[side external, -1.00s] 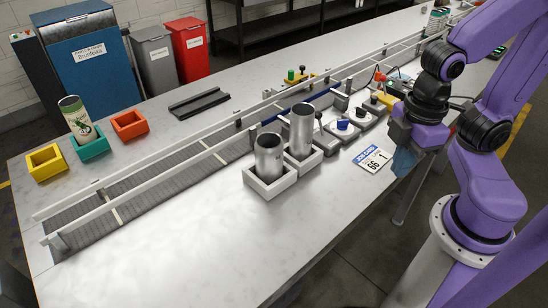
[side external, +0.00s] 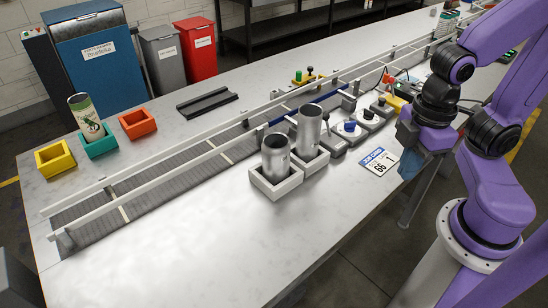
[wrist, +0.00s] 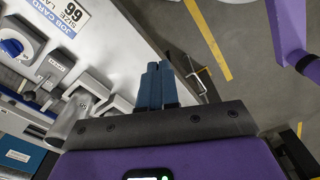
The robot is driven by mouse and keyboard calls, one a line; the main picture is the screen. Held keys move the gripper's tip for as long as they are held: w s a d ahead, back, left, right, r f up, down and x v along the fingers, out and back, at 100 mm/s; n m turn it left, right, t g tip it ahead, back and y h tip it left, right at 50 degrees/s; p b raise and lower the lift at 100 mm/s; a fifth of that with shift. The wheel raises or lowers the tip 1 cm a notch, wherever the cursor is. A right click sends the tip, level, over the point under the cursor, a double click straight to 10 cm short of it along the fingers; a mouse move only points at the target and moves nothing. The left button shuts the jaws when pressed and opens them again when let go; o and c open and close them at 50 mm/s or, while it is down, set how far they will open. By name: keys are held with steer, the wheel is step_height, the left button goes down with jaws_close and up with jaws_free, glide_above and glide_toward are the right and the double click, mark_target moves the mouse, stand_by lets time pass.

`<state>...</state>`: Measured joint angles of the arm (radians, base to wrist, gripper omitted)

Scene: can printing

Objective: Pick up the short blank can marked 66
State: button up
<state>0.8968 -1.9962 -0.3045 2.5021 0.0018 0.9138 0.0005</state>
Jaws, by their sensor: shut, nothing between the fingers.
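Two plain silver cans stand upright in white square holders on the table in the side view. The shorter can (side external: 276,156) is in the front-left holder (side external: 276,187), and the taller can (side external: 309,131) is just behind it to the right. I can read no number on either can. A job card (side external: 379,162) showing 66 lies flat to their right; it also shows in the wrist view (wrist: 68,15). My gripper (side external: 409,168) is shut and empty near the table's front edge, right of the card and well away from the cans. Its blue fingers are together in the wrist view (wrist: 158,85).
A conveyor with rails (side external: 150,180) runs behind the cans. Yellow (side external: 55,160), teal (side external: 99,146) and orange (side external: 138,124) boxes are at the far left; a printed can (side external: 85,115) stands in the teal one. The front-left table is clear.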

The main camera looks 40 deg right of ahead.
steer(key=o, duration=1.7)
steer(key=n+t+h, duration=0.8)
steer(key=n+t, duration=0.8)
steer(key=n, duration=0.2)
glide_toward(280, 159)
steer(key=x, duration=0.9)
steer(key=shift+w+d, duration=0.1)
steer(key=shift+w, duration=0.05)
steer(key=shift+x, duration=2.85)
